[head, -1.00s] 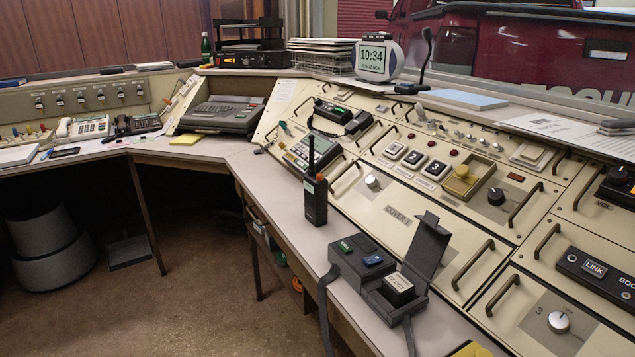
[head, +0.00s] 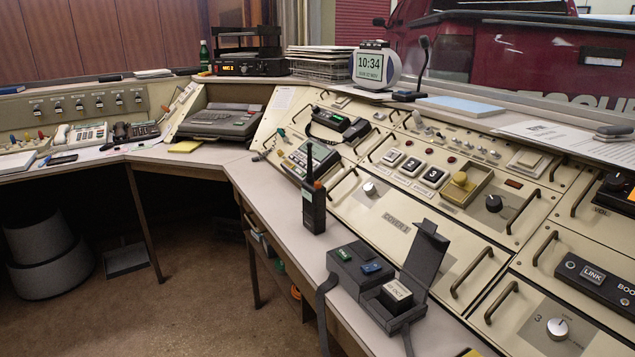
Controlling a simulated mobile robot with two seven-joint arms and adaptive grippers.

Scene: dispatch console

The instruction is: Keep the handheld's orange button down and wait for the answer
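The handheld (head: 314,208), a black radio with a tall antenna, stands upright on the pale desk ledge in front of the sloped console. A small orange-red spot shows near its top by the antenna base. It is too small to tell whether this is the button or whether it is pressed. A pale label sits on its front. Neither of my grippers shows in the head view, and nothing touches the handheld.
A dark case (head: 365,268) with an open lid and a white-topped block stands on the ledge to the right, nearer me. Straps hang over the desk's front edge. The sloped console (head: 390,225) with knobs and handles rises behind. The ledge left of the handheld is clear.

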